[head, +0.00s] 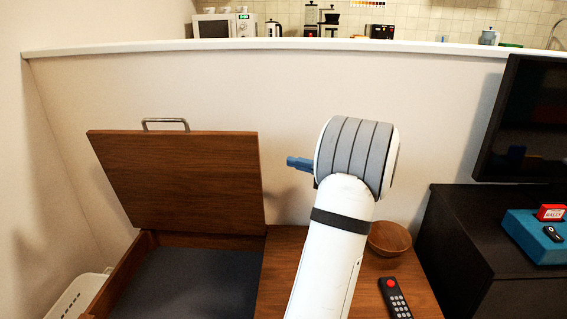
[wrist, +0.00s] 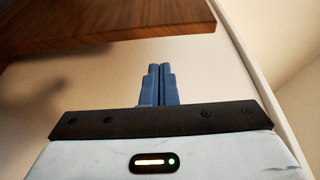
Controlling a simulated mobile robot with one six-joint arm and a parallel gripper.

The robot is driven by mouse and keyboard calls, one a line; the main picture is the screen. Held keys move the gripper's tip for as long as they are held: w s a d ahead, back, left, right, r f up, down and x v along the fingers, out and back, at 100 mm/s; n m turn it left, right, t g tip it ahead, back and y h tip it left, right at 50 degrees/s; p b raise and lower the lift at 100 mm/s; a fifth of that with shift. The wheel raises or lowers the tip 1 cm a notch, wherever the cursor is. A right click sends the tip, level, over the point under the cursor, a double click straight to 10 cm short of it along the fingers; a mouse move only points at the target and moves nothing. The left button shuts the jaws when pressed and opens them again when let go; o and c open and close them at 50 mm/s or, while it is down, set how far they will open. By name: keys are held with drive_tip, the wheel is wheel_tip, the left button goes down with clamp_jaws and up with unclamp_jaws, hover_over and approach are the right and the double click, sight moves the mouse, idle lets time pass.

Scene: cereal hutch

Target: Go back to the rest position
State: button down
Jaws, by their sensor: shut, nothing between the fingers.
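My gripper (wrist: 160,68) has blue fingers, which are closed together with nothing between them in the wrist view. In the head view my gripper (head: 290,162) shows only in part, at the left of my white and grey arm, which hides the rest of it. It is in the air just right of the raised wooden lid (head: 180,180), apart from it. The lid also shows in the wrist view (wrist: 110,22), at the top left.
The lid has a metal handle and stands open over a dark compartment (head: 185,285). A wooden bowl (head: 390,238) and a black remote (head: 395,298) are on the wooden top at right. A white basket (head: 75,298) is at lower left.

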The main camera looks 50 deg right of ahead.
drive_tip(key=w+a+r+n+g+y+p, duration=0.15)
drive_tip(key=a+r+g+p, duration=0.3)
drive_tip(key=a, duration=0.55)
drive_tip(key=w+a+r+n+g+p, duration=0.25)
drive_tip(key=a+p, duration=0.35)
drive_tip(key=a, duration=0.4)
drive_tip(key=w+a+r+n+g+y+p, duration=0.1)
drive_tip(key=a+r+g+p, duration=0.4)
drive_tip(key=a, duration=0.5)
drive_tip(key=s+a+r+n+g+h+p, duration=0.3)
drive_tip(key=s+a+r+n+h+p, duration=0.4)
drive_tip(key=s+a+r+p, duration=0.6)
drive_tip(key=s+a+h+p, duration=0.1)
drive_tip(key=p, duration=0.5)
drive_tip(key=shift+s+a+r, duration=0.2)
drive_tip(key=shift+s+a, duration=0.05)
drive_tip(key=shift+a, duration=0.1)
